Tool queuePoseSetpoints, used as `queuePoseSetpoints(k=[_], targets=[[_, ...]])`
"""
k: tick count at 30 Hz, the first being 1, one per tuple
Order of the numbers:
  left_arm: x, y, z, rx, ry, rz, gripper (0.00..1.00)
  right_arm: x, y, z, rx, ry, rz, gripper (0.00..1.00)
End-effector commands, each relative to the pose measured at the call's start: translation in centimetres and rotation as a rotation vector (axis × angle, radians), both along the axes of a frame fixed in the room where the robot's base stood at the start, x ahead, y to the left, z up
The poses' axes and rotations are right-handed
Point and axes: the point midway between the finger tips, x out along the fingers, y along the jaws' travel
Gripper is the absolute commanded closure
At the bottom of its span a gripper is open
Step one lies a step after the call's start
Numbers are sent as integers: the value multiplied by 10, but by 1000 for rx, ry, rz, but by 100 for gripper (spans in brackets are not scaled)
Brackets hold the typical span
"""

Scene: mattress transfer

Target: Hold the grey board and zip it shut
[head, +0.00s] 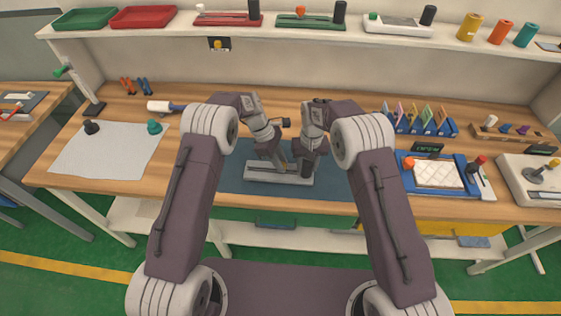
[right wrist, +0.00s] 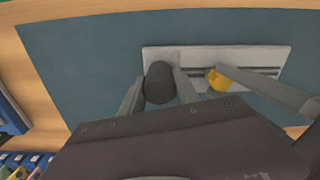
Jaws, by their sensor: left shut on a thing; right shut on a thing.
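The grey board (head: 262,175) lies flat on a dark blue mat, with a dark upright cylinder (right wrist: 158,84) at one end and a slotted track along it. My right gripper (head: 307,160) is over the board's right end, and in the right wrist view its fingers (right wrist: 158,90) are shut on either side of the cylinder. My left gripper (head: 281,160) is over the middle of the board. A yellow pull (right wrist: 217,80) sits on the track, with the left gripper's tip against it. The pull is hidden in the head view.
The blue mat (head: 232,178) has free room around the board. A white sheet (head: 105,155) with two small knobs lies at left. A rack of coloured cards (head: 415,120) and a blue tray (head: 465,188) stand at right. A shelf (head: 350,38) runs along the back.

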Motion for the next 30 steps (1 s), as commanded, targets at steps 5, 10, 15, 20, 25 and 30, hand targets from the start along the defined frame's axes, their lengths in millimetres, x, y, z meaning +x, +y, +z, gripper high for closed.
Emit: queuePoseSetpoints(k=[5, 10, 15, 20, 25, 30], targets=[[0, 0, 1, 0, -1, 0, 100, 0, 0, 0, 0, 0, 0, 100], [0, 0, 1, 0, -1, 0, 100, 0, 0, 0, 0, 0, 0, 100], [0, 0, 1, 0, -1, 0, 100, 0, 0, 0, 0, 0, 0, 100], [0, 0, 1, 0, -1, 0, 100, 0, 0, 0, 0, 0, 0, 100], [0, 0, 1, -1, -1, 0, 100, 0, 0, 0, 0, 1, 0, 100], [1, 14, 1, 0, 0, 4, 100, 0, 0, 0, 0, 1, 0, 100]])
